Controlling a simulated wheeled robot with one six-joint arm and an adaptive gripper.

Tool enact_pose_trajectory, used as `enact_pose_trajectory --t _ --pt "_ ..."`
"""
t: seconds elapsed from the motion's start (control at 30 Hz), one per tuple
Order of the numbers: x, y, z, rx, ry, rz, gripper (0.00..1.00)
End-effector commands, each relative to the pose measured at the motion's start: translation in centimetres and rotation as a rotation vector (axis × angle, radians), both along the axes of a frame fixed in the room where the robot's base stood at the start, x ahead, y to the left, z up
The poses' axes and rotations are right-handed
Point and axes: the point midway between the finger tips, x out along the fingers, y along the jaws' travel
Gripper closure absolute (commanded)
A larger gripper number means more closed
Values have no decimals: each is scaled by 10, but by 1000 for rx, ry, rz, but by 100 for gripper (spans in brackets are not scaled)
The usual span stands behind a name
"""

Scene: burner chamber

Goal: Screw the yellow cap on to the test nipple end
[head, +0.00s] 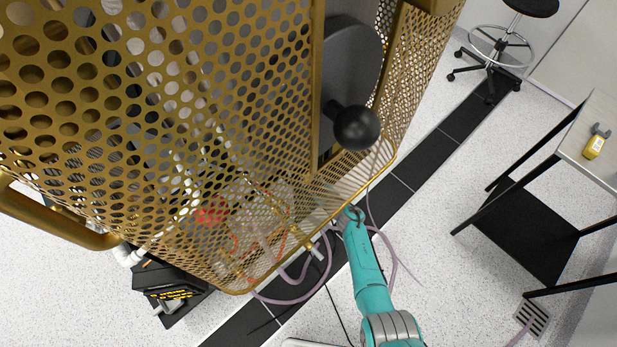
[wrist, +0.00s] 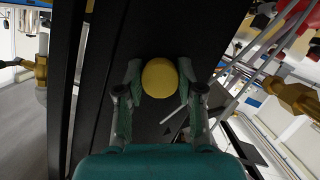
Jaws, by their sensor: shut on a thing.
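In the wrist view, the yellow cap (wrist: 160,76) sits between the two fingertips of my gripper (wrist: 160,90). The fingers are shut on its sides, and its rounded face shows. A brass fitting (wrist: 296,97) is at the right edge, apart from the cap. Another brass fitting (wrist: 41,78) is at the left, also apart from it. I cannot tell whether either is the test nipple. In the head view, my teal arm reaches to the chamber's lower edge. The cap and fingers cannot be made out there.
A brass perforated housing (head: 150,110) with a black ball knob (head: 357,128) fills the upper left. Loose hoses (head: 292,299) lie by its base. A stool (head: 500,45) stands behind. White floor between is open.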

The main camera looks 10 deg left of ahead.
Motion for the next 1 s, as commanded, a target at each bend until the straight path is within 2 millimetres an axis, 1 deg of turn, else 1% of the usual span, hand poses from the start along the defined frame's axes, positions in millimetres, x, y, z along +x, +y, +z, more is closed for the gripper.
enact_pose_trajectory --t 0.03,0.37,0.6,0.63,0.67,0.7,0.73,1.0 --pt "3 2 4 24 22 2 100" --pt "3 1 4 204 253 3 100" --pt "5 1 5 379 475 2 100" --pt "3 2 5 372 467 3 56" --pt "3 2 5 370 465 3 48" --pt "3 2 5 370 463 4 38" --pt "3 2 5 369 463 4 34" --pt "1 1 2 367 465 2 34"
